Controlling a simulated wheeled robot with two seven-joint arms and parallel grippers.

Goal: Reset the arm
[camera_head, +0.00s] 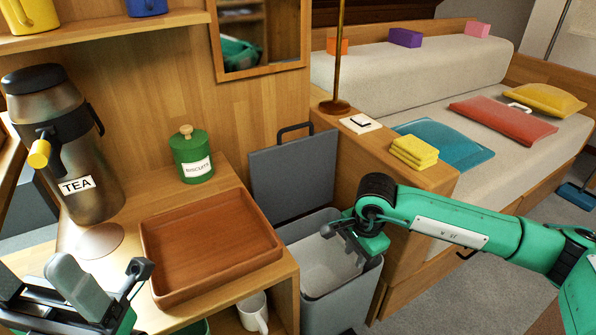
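My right arm, green with dark joints, reaches in from the right. Its gripper (345,240) points down over the open mouth of a grey bin (335,292); its fingers look apart with nothing visible between them. My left gripper (80,288) is at the lower left, in front of the wooden counter and left of the brown tray. It is cut off by the picture edge, and I see nothing held in it. The gap between its fingers is unclear.
An empty brown tray (157,242), a green biscuit tin (192,160) and a tea urn (75,150) stand on the counter. The bin's lid (290,180) stands raised. A white mug (253,312) is below the tray.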

